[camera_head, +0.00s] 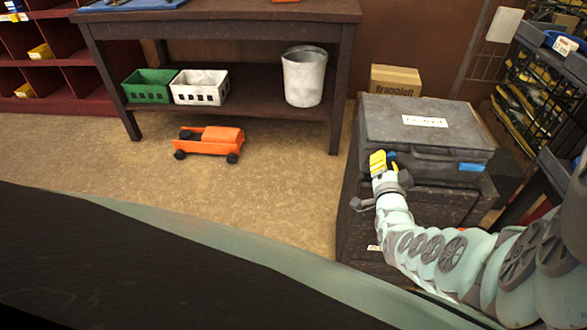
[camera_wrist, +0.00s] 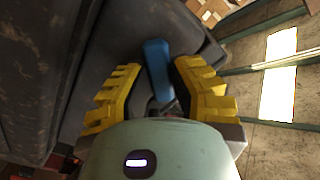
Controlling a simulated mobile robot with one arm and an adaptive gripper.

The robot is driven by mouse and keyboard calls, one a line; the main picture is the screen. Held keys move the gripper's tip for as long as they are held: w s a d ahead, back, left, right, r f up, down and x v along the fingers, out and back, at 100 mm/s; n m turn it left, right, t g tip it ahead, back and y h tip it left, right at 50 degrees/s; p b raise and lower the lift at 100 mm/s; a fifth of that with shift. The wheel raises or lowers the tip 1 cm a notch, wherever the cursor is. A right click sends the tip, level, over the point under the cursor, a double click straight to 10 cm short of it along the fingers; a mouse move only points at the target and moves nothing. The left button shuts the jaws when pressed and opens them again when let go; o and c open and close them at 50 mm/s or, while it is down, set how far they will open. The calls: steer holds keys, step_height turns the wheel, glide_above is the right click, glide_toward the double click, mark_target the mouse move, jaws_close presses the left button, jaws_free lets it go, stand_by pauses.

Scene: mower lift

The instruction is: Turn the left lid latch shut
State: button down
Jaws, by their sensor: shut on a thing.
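A dark grey case (camera_head: 410,120) with a closed lid and a white label stands at the right on a dark box. Its left lid latch (camera_head: 391,156) is a small blue piece at the front left, mostly hidden by my gripper (camera_head: 380,162). In the wrist view the blue latch (camera_wrist: 156,62) lies between the yellow fingers of my gripper (camera_wrist: 158,80), which is shut on it. The latch runs lengthwise away from my palm there. The right latch (camera_head: 470,167) is a blue bar on the front right edge of the case.
A cardboard box (camera_head: 395,80) stands behind the case. A dark wire rack (camera_head: 540,75) is close at the right.

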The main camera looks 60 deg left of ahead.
steer(key=n, duration=0.5)
steer(key=shift+s+f+n+b, duration=0.1)
steer(key=shift+f+n+b, duration=0.1)
steer(key=shift+n+b, duration=0.5)
steer(key=shift+n, duration=1.2)
steer(key=shift+r, duration=0.1)
steer(key=c, duration=0.8)
jaws_free()
steer(key=shift+a+r, duration=0.1)
steer(key=shift+v, duration=5.95)
